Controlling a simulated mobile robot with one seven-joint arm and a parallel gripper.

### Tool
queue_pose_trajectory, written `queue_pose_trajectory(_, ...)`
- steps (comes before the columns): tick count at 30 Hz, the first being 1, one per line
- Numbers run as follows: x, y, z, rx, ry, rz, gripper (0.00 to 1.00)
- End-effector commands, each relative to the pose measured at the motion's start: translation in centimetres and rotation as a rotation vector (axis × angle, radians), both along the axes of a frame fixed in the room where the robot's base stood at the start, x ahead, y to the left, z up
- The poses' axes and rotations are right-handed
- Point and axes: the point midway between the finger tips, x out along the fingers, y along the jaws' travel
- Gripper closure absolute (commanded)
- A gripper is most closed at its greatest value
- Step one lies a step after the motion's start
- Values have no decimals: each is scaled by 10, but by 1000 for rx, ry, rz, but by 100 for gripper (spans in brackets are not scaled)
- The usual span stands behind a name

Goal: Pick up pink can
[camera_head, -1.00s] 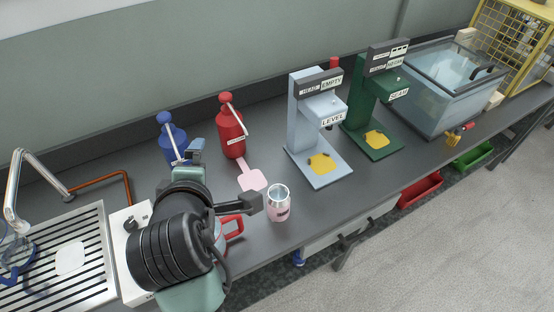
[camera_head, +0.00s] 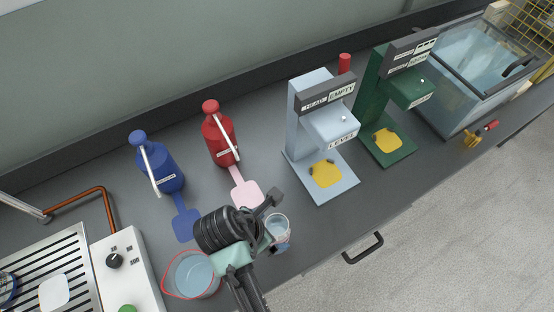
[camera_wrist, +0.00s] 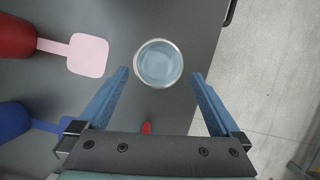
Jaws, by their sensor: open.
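My gripper (camera_wrist: 160,73) is open, with one blue finger to each side, and nothing is held. In the head view my gripper (camera_head: 274,200) is beside the can, its fingers hard to make out.
A pink pad (camera_head: 246,194) joins the red bottle (camera_head: 220,138); a blue pad (camera_head: 186,224) joins the blue bottle (camera_head: 160,165). A red-rimmed jug (camera_head: 192,275) stands left of the can. The light-blue machine (camera_head: 318,130) and green machine (camera_head: 385,105) stand right. The counter between is clear.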

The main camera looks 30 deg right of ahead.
Motion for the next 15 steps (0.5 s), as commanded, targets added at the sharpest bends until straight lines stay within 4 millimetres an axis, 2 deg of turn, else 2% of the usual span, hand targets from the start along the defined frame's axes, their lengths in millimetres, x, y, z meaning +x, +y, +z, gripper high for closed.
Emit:
queue_pose_trajectory(3,1,-6,-14,0,0,-2,0)
queue_pose_trajectory(10,4,-14,-27,0,-1,-3,0)
queue_pose_trajectory(15,7,-28,-48,0,-1,-4,0)
